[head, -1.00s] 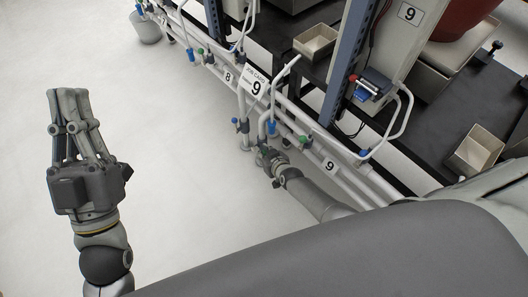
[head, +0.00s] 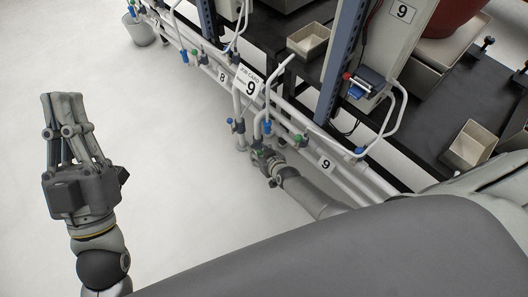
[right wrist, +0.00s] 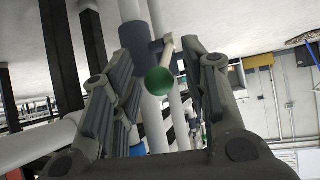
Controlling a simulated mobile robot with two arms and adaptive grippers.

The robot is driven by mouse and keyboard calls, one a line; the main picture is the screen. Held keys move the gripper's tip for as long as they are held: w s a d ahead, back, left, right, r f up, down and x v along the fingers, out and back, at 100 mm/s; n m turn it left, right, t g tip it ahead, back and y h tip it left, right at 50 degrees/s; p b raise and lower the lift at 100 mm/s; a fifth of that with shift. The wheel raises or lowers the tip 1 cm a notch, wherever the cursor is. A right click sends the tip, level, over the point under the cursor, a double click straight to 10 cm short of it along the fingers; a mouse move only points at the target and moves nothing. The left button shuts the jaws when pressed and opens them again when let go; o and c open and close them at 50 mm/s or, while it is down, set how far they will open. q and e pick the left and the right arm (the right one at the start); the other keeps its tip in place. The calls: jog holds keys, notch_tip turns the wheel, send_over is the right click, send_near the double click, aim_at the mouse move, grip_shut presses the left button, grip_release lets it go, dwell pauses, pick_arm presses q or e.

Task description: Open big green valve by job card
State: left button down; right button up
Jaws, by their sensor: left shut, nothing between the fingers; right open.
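A green ball knob (right wrist: 159,81) on a pale lever shows in the right wrist view, beside a dark blue-grey valve body (right wrist: 134,38) on a white pipe. My right gripper (right wrist: 160,75) is open, with its fingers on either side of the knob; I cannot tell whether they touch it. In the head view my right gripper (head: 262,156) is low at the pipes, partly covering the valve there. The job card (head: 247,86) with a 9 is on the pipes above it. My left gripper (head: 63,112) is shut and empty, over bare floor at the left.
Other small valves with blue (head: 266,127) and green (head: 298,138) parts sit close by on the white pipes. Number plates 8 (head: 222,76) and 9 (head: 326,164) hang along the pipe run. Black tables with bins (head: 308,41) stand behind.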

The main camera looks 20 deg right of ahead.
jog(key=shift+s+a+r, duration=0.1)
jog(key=shift+s+r, duration=0.15)
jog(key=shift+s, duration=0.25)
jog(key=v, duration=1)
jog(key=shift+s+r, duration=0.25)
jog(key=shift+s, duration=0.05)
